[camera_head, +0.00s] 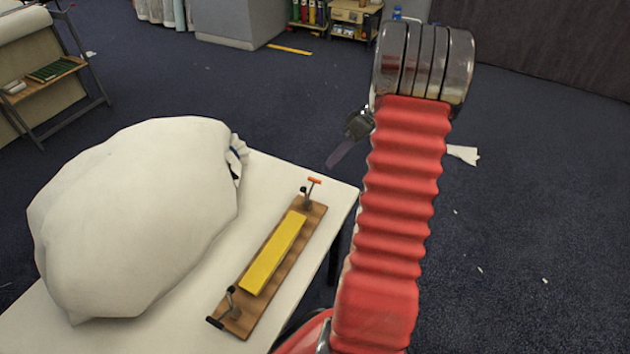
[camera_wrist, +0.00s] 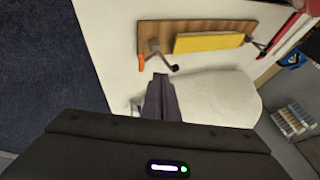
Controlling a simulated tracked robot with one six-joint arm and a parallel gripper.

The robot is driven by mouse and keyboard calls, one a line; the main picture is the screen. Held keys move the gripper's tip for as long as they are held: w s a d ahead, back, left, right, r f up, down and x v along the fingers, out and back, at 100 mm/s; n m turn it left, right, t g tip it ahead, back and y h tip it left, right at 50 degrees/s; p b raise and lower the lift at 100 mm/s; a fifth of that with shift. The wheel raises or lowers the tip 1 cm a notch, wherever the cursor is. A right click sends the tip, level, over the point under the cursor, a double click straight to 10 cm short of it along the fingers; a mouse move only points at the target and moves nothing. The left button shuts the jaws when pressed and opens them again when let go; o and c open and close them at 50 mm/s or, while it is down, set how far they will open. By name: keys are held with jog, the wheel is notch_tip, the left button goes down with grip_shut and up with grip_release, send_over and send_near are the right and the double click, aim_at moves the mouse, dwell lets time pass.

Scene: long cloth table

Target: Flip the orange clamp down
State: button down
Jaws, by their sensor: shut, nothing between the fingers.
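The orange clamp (camera_head: 314,182) stands at the far end of a wooden board (camera_head: 238,318), with its orange handle raised above the board in the head view. Its orange handle also shows in the wrist view (camera_wrist: 141,62), near the board's left end, with a dark lever beside it. A yellow bar (camera_head: 273,254) lies along the board. My gripper (camera_head: 338,156) is shut and empty, off to the right of the clamp in the head view. In the wrist view its dark fingers (camera_wrist: 161,78) point towards the board, apart from the clamp.
A second, dark clamp (camera_head: 229,300) is at the board's near end. A large white sack (camera_head: 135,215) fills the left of the white table (camera_head: 185,320). The table's right edge is close to the board. Open blue floor lies beyond it.

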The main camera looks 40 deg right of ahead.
dwell(0.3)
jog(key=x, duration=1)
dwell(0.5)
